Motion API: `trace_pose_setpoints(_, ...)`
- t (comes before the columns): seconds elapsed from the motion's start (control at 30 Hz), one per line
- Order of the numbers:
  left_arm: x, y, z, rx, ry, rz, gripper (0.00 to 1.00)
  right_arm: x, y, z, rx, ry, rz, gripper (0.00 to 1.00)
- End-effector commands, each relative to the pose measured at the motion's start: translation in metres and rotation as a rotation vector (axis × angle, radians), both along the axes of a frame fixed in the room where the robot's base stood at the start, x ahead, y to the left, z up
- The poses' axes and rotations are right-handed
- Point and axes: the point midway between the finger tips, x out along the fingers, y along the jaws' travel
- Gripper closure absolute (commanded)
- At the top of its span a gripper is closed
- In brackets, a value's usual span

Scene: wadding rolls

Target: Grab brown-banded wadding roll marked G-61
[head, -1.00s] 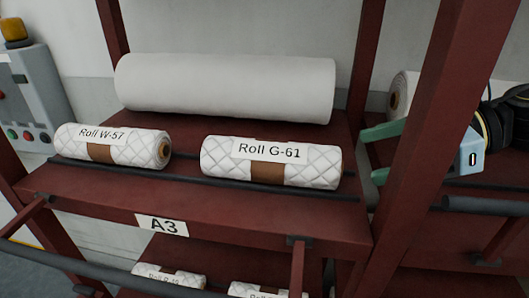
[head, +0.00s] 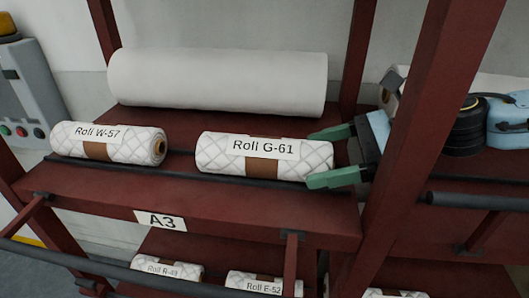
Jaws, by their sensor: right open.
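The brown-banded wadding roll G-61 (head: 225,153) lies on its side on the red shelf marked A3 (head: 215,210), with its label facing me. My right gripper (head: 322,157) reaches in from the right past the red post. Its two green fingers are open at the roll's right end, one on the far side and one on the near side. The near finger overlaps the roll's lower right edge in the picture; whether it touches cannot be told. My left gripper is not in view.
Roll W-57 (head: 130,144) lies left of G-61 on the same shelf. A large plain white roll (head: 215,82) lies behind both. A dark bar (head: 200,175) runs along the shelf front. A red post (head: 430,120) stands at right. More rolls (head: 262,284) lie below.

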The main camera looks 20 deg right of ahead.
Motion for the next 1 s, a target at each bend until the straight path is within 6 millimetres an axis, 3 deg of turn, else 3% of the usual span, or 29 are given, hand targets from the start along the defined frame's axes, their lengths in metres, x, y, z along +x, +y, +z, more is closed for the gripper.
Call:
trace_pose_setpoints(0.33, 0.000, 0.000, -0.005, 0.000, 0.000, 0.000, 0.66, 0.009, 0.014, -0.008, 0.000, 0.000, 0.001, 0.13)
trace_pose_setpoints(0.67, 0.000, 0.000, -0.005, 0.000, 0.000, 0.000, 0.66, 0.010, 0.016, -0.008, 0.000, -0.001, 0.000, 0.13)
trace_pose_setpoints(1.0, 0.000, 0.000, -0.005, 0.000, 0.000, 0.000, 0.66, 0.010, 0.016, -0.008, 0.000, -0.001, 0.000, 0.57)
